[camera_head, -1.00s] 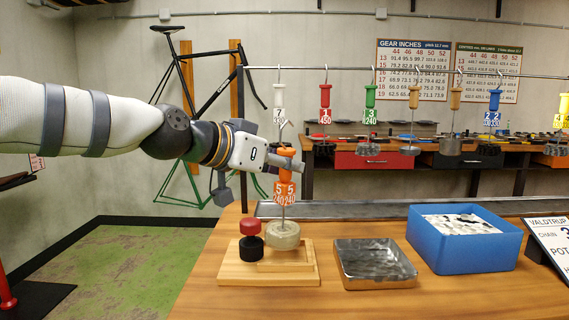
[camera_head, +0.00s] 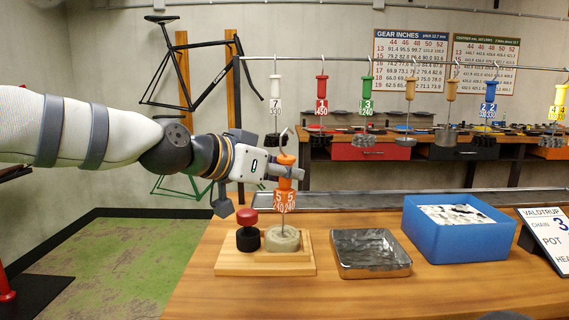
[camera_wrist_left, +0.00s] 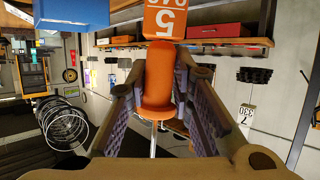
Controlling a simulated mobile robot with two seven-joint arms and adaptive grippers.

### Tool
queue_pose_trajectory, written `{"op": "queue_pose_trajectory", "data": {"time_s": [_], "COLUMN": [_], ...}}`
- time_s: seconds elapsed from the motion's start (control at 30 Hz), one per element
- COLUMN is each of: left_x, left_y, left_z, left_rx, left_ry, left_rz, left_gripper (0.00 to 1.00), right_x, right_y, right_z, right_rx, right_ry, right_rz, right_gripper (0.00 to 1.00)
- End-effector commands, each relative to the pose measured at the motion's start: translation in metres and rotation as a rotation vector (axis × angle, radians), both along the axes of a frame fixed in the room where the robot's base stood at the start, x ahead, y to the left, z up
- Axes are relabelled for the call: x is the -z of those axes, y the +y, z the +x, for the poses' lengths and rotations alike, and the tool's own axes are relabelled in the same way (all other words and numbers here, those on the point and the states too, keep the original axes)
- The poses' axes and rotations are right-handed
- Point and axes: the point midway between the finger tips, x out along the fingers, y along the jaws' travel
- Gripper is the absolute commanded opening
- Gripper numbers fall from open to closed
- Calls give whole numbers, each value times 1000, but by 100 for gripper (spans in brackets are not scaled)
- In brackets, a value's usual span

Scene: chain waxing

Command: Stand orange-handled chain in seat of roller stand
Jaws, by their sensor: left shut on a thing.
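The orange-handled chain (camera_head: 286,184) shows an orange handle, white-on-orange 5/240 tags, a thin rod and a pale, wax-coated round bundle (camera_head: 283,239) at its foot. My left gripper (camera_head: 284,169) is shut on the handle, which stands about upright. In the left wrist view the orange handle (camera_wrist_left: 157,78) lies between both fingers. The roller stand (camera_head: 235,263) is a wooden base with a red-topped black roller (camera_head: 247,231) at its left. The bundle is over the stand's raised seat at the right and looks down on it; its underside is hidden.
A metal tray (camera_head: 371,273) sits just right of the stand, and a blue bin (camera_head: 459,244) with pale contents is farther right. A sign (camera_head: 546,240) stands at the right edge. Several other chains hang from the rail (camera_head: 420,63) behind. The front of the bench is mostly clear.

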Motion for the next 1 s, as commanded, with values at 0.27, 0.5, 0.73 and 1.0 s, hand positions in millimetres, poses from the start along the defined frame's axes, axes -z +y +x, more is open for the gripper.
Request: {"op": "queue_pose_trajectory", "data": {"time_s": [0.27,0.5,0.73,1.0], "left_x": [3,2,-4,-29], "left_y": [0,0,10,57], "left_z": [0,0,-8,-56], "left_rx": [0,0,-2,-2], "left_ry": [1,0,-1,-4], "left_rz": [1,0,0,-2], "left_gripper": [28,44,44,44], "right_x": [0,0,0,0], "right_y": [0,0,0,0], "right_z": [0,0,0,0], "right_rx": [0,0,0,0], "right_ry": [1,1,1,1], "right_rz": [0,0,0,0], "right_gripper": [40,40,40,40]}}
